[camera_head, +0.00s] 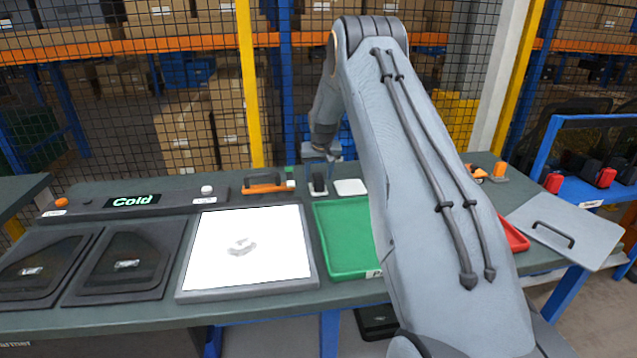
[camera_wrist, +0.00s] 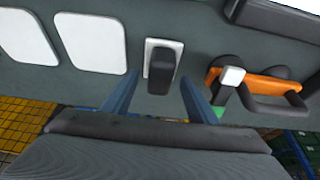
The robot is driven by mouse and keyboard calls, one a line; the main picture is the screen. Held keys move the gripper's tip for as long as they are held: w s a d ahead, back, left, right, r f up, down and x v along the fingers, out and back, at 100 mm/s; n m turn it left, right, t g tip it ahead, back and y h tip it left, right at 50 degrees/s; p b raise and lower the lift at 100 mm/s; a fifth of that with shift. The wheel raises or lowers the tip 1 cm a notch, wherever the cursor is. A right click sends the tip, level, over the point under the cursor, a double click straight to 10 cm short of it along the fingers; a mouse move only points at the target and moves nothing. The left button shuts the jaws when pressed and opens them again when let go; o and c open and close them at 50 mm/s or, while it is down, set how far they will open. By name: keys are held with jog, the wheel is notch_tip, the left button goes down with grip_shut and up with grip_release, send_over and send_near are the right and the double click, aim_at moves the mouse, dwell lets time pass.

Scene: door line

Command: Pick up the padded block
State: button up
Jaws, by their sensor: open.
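A dark block with a rounded top (camera_wrist: 161,72), which looks like the padded block, stands on a small white plate in the wrist view. It also shows in the head view as a small dark block (camera_head: 318,182) at the back of the bench. My gripper is open, its two blue fingers (camera_wrist: 160,97) on either side of the block's near end in the picture, with gaps on both sides. In the head view my gripper (camera_head: 321,156) hangs above and behind the block. I cannot tell how high the fingertips are, and no contact shows.
An orange-handled tool (camera_head: 262,184) with a green and white piece lies to the left. A white plate (camera_head: 350,187) lies close on the right. In front are a lit white panel (camera_head: 247,245) and a green tray (camera_head: 345,240). Mesh fencing (camera_head: 200,110) stands behind the bench.

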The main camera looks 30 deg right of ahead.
aim_at(318, 176)
jog(key=shift+x, duration=1.15)
jog(key=c, duration=1.2)
jog(key=shift+o, duration=0.2)
jog(key=shift+r, duration=0.15)
notch_tip(318, 176, up, 10)
jog(key=b, duration=0.3)
